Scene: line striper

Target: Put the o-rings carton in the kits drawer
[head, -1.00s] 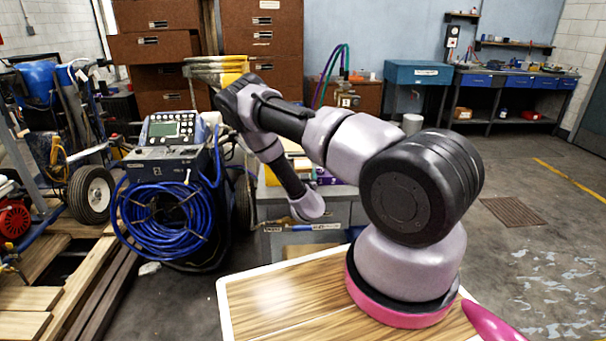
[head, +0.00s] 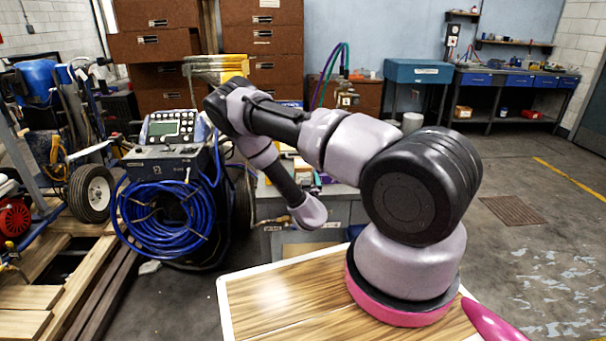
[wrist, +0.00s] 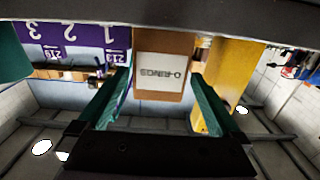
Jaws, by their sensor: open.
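In the head view my arm hides the gripper, and I cannot pick out the carton. A low grey cabinet (head: 345,208) stands behind my arm, with small white labels on its front. The labels are too small to read, so I cannot tell which drawer is the kits drawer.
In the wrist view a purple numbered box (wrist: 85,40) is left of the carton and a yellow object (wrist: 232,75) is close on its right. In the head view a machine with coiled blue hose (head: 165,215) stands left of the cabinet. Open floor (head: 520,190) lies to the right.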

